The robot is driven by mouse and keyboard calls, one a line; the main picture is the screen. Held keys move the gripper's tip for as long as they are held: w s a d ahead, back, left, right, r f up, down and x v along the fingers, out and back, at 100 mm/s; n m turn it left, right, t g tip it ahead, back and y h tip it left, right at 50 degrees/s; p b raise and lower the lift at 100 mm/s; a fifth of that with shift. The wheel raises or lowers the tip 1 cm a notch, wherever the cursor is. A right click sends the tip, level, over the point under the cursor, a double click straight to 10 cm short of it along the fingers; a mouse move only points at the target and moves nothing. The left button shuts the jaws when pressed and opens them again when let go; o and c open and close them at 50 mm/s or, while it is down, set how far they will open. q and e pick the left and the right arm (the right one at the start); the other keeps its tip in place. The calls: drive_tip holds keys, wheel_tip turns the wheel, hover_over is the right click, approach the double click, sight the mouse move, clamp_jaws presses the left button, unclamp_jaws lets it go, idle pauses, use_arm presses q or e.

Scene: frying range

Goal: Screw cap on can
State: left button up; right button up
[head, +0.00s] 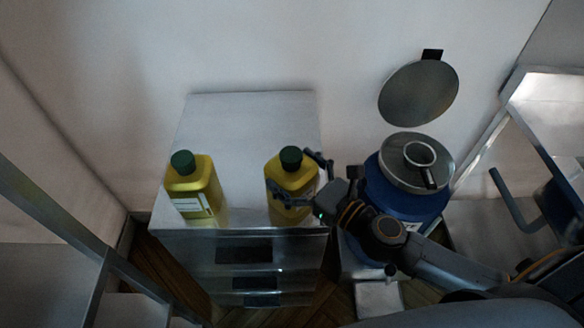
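Two yellow cans stand upright on a metal drawer cabinet. The left can (194,190) has a dark green cap (183,162) and a pale label. The right can (287,178) has a dark green cap (291,157) on its top; I cannot tell how tightly it sits. My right gripper (294,176) comes in from the right at the right can's body, below the cap. Its fingers are spread, one across the can's front and one at its back right side. Whether they press on the can is not clear. My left gripper is not in view.
The cabinet top (250,125) is clear behind the cans. A blue drum (385,190) with a metal top stands to the right, under a round metal lid (419,93). A metal rack stands at far right, and metal framing at left.

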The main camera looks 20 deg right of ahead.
idle(0.3)
drive_tip(key=shift+r, duration=0.2)
drive_tip(key=shift+s+d+f, duration=0.15)
drive_tip(key=shift+s, duration=0.05)
drive_tip(key=b+v, duration=0.4)
drive_tip(key=v, duration=0.5)
drive_tip(key=shift+s+b, duration=0.1)
drive_tip(key=shift+b, duration=0.2)
drive_tip(key=shift+v, duration=1.2)
